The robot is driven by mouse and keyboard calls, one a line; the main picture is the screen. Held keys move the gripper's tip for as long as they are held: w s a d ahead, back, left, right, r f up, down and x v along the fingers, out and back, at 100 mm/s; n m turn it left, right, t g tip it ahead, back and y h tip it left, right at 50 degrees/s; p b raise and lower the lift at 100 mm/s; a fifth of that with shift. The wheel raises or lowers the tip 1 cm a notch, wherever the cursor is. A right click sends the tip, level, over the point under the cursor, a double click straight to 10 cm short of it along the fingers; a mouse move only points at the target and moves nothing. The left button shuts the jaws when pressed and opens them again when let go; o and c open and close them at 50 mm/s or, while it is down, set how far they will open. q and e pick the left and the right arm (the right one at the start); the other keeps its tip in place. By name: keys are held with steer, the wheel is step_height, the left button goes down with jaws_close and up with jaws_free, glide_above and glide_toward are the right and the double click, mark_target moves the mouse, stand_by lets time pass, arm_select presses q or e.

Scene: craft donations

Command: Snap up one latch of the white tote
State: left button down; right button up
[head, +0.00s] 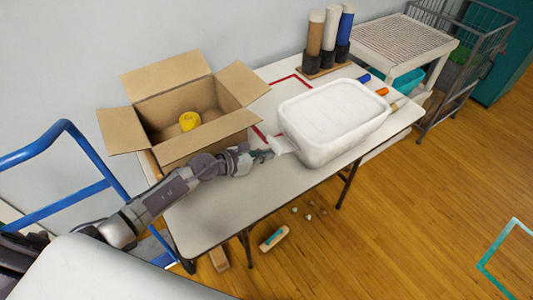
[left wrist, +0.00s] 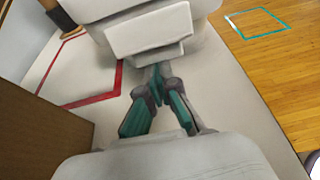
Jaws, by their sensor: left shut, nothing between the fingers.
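The white tote (head: 330,115) stands on the table with its lid on. A white latch (head: 281,146) sticks out from its left end and hangs at an outward slant. In the left wrist view the latch (left wrist: 148,34) is a broad white flap near the top. My left gripper (head: 266,154) is at that end of the tote. In the left wrist view its teal fingers (left wrist: 160,72) are together and empty, with the tips just under the latch's lower edge. I cannot tell whether they touch it. My right gripper is not in view.
An open cardboard box (head: 170,150) with a yellow roll (head: 190,121) inside stands left of the tote. Three upright rolls (head: 330,35) stand behind it. Blue and orange items (head: 381,91) lie at its right end. The table front (head: 240,205) is clear.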

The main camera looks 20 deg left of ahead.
arm_select(q)
steer(key=shift+r, duration=0.15)
steer(key=shift+r+p, duration=0.7)
steer(key=shift+p, duration=0.15)
steer(key=v, duration=0.8)
steer(key=shift+f, duration=0.1)
